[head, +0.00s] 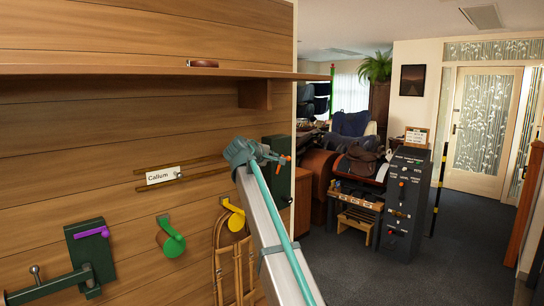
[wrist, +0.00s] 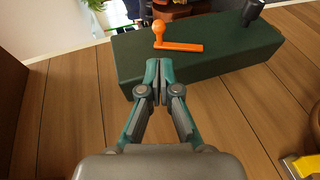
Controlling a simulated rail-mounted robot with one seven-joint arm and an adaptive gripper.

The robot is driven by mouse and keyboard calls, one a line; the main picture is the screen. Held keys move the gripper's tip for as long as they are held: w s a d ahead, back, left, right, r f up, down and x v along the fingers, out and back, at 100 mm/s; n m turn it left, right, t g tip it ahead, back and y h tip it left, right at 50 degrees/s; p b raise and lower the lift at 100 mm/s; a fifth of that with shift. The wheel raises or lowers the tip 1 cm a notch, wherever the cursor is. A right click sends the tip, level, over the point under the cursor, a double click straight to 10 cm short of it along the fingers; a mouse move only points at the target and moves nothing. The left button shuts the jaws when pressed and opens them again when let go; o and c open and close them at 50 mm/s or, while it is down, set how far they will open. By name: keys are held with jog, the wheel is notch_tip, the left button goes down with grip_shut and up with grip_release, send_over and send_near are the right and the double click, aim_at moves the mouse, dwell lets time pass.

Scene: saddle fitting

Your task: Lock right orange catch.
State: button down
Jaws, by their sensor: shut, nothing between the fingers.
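The orange catch (wrist: 178,42) is a small lever with a round knob, mounted on a dark green block (wrist: 235,55) in the wrist view. Its arm points right across the block. I cannot tell whether the fingertips touch the block. In the head view my gripper (head: 272,156) is beside the block and small.
A purple catch (head: 91,232) sits on another green bracket at the left. A green peg (head: 171,240) and a yellow peg (head: 234,216) with straps stand out from the wall. A wooden shelf (head: 150,70) runs above. A name card (head: 163,175) hangs on the wall.

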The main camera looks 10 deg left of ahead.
jog(key=p+x, duration=0.1)
jog(key=x, duration=0.6)
jog(key=shift+w+p, duration=0.15)
jog(key=shift+p, duration=0.15)
